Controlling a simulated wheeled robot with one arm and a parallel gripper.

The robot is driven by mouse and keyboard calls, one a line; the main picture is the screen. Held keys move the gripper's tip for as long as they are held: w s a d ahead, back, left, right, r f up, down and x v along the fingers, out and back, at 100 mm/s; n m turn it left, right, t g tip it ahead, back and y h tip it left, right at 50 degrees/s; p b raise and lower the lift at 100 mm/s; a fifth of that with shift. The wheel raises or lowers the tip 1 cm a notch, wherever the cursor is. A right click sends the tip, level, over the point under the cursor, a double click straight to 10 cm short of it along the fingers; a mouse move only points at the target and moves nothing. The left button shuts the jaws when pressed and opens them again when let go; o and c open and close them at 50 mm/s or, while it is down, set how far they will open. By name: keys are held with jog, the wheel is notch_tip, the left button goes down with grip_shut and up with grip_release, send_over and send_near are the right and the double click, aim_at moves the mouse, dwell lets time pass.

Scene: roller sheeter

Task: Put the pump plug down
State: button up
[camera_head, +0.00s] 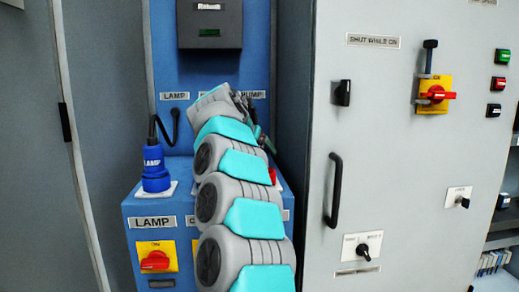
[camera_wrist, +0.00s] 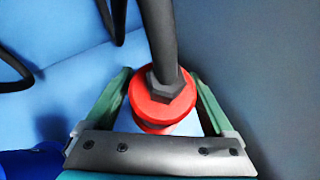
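The pump plug (camera_wrist: 150,108) is red, with a black collar and a thick black cable rising from its top in the wrist view. My gripper (camera_wrist: 163,88) has one green finger on each side of the plug, and the fingertips appear to press on its sides. In the head view only a small red edge of the plug (camera_head: 272,176) shows to the right of my arm, low by the blue console's ledge. My arm hides the rest of it and its socket. I cannot tell whether the plug's bottom touches a socket or the ledge.
A blue lamp plug (camera_head: 155,172) stands upright on a white plate on the ledge at left, with its black cable looping up. A red-and-yellow switch (camera_head: 155,257) is below it. A grey cabinet (camera_head: 400,150) with a black handle (camera_head: 334,190) rises close on the right.

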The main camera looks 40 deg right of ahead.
jog(key=shift+r, duration=0.1)
jog(key=shift+s+a+r, duration=0.1)
jog(key=shift+a+r, duration=0.05)
jog(key=shift+r, duration=0.15)
jog(key=p+v, duration=0.1)
jog(key=v, duration=1)
jog(key=shift+a, duration=0.2)
jog(key=shift+s, duration=0.1)
